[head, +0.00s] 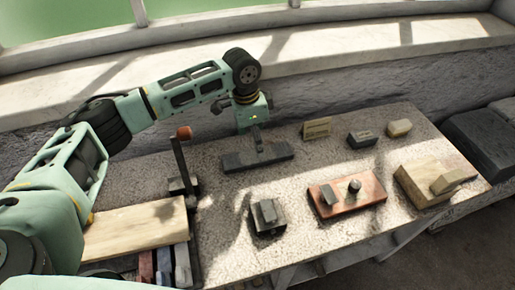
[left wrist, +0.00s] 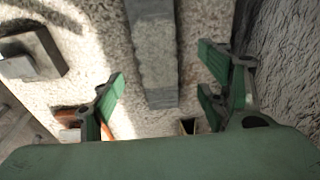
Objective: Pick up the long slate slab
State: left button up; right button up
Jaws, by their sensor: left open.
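The long slate slab (head: 236,162) is a dark grey bar lying toward the back of the pale, rough-topped table. My left gripper (head: 257,138) is above the middle of the slab, pointing down, and hides a little of it. In the left wrist view the slab (left wrist: 154,50) runs from the top edge down between the two green fingers of my left gripper (left wrist: 162,66). The fingers are spread, with a gap on both sides of the slab. My right gripper is in neither view.
A dark upright post (head: 180,160) and a wooden board (head: 135,228) are left of the slab. A dark block (head: 267,214) is in front. A reddish tray (head: 370,190) and a tan block (head: 418,182) are right.

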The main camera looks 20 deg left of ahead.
aim_at(245, 159)
pick_arm(q)
jog(key=shift+s+d+f, duration=0.1)
jog(key=shift+f, duration=0.4)
jog(key=shift+s+d+f, duration=0.1)
jog(key=shift+f, duration=0.25)
notch_tip(245, 159, down, 4)
jog(key=shift+d+f+p, duration=0.15)
jog(key=shift+f+p, duration=0.1)
jog(key=shift+p, duration=0.4)
jog(key=shift+f, duration=0.1)
jog(key=shift+c, duration=0.9)
jog(key=c, duration=0.6)
grip_shut()
jog(key=shift+w, duration=0.25)
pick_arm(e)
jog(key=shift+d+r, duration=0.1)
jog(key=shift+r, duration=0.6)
